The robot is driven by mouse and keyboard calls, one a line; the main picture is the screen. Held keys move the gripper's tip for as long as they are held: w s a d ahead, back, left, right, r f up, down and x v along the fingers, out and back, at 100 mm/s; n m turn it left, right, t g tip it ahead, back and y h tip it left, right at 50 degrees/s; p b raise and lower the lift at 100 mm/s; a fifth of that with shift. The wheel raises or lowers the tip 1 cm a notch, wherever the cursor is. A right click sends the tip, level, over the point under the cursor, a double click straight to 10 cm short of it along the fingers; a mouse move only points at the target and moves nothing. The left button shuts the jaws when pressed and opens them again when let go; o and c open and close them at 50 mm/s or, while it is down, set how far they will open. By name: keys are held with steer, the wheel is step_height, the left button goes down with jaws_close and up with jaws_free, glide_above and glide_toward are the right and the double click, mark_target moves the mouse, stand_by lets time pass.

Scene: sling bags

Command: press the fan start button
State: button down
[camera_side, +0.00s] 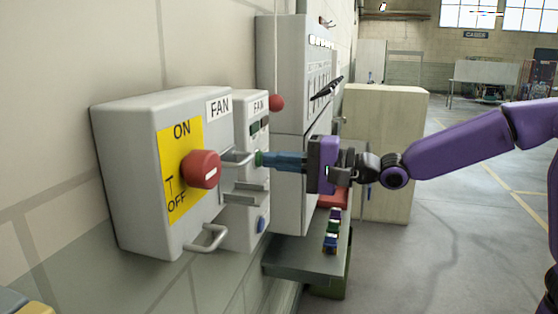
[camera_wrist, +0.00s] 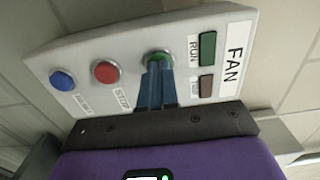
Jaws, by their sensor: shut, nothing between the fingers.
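The fan control box (camera_side: 250,212) is a light grey wall panel labelled FAN. It also shows in the wrist view (camera_wrist: 130,52), tilted, with a green button (camera_wrist: 160,55), a red button (camera_wrist: 106,72) marked STOP and a blue button (camera_wrist: 62,79). My gripper (camera_side: 264,160) is shut, its blue fingers pointing straight at the panel. In the wrist view the fingertips (camera_wrist: 157,66) overlap the green button and cover most of it. They are at or touching it; I cannot tell whether it is pressed in.
A larger switch box (camera_side: 125,180) with a red ON/OFF knob (camera_side: 202,169) stands in front of the fan box. Metal handles (camera_side: 208,238) stick out nearby. A tall grey cabinet (camera_side: 285,85) stands behind, and a shelf (camera_side: 300,262) with small coloured items lies below.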

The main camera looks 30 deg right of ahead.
steer(key=shift+x, duration=0.85)
steer(key=shift+a, duration=0.1)
steer(key=shift+s, duration=0.1)
steer(key=v, duration=1.4)
steer(key=shift+d, duration=0.25)
steer(key=s+d+f+n+g+h, duration=0.1)
steer(key=s+f+n+g+h, duration=0.3)
steer(key=f, duration=0.4)
steer(key=s+d+f+n+g+h, duration=0.1)
steer(key=s+f+n+g+h, duration=0.2)
steer(key=s+f+n, duration=0.4)
steer(key=s+d+f+n+g+h, duration=0.2)
steer(key=s+d+f+n, duration=0.1)
steer(key=s+d+n, duration=0.1)
steer(key=s+d+f+n+g+h, duration=0.3)
steer(key=s+n, duration=0.3)
steer(key=s, duration=0.3)
steer(key=shift+s+d+n+g, duration=0.3)
steer(key=shift+d, duration=0.3)
